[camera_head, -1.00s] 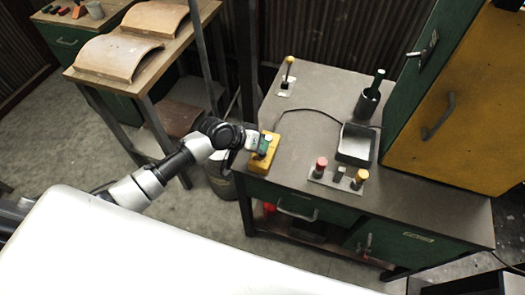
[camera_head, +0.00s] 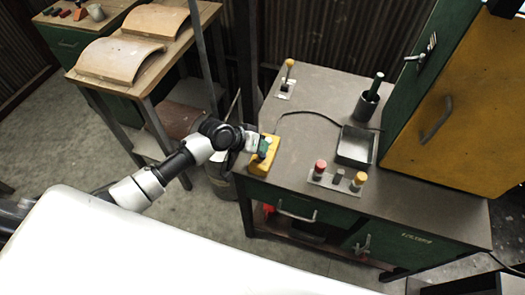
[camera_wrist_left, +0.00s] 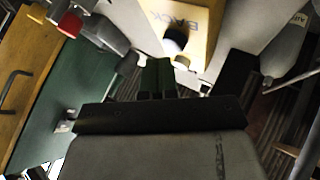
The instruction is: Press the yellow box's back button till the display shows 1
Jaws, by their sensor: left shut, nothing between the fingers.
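The yellow box (camera_head: 258,167) sits at the near left edge of the dark workbench in the head view. In the left wrist view the yellow box (camera_wrist_left: 199,18) carries the word BACK beside a dark, round button (camera_wrist_left: 176,40). My left gripper (camera_head: 263,149) is over the box and partly covers its top. In the wrist view its shut green fingers (camera_wrist_left: 158,70) hold nothing and point towards the button. The tips look close to the button; I cannot tell whether they touch. No display can be read in either view. My right gripper is not in view.
A button panel (camera_head: 327,181) with red and yellow knobs is right of the box. Behind it are a metal tray (camera_head: 356,145), a dark cup (camera_head: 367,104) and a lever (camera_head: 288,76). A cable crosses the bench. A yellow-doored cabinet (camera_head: 455,110) stands right.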

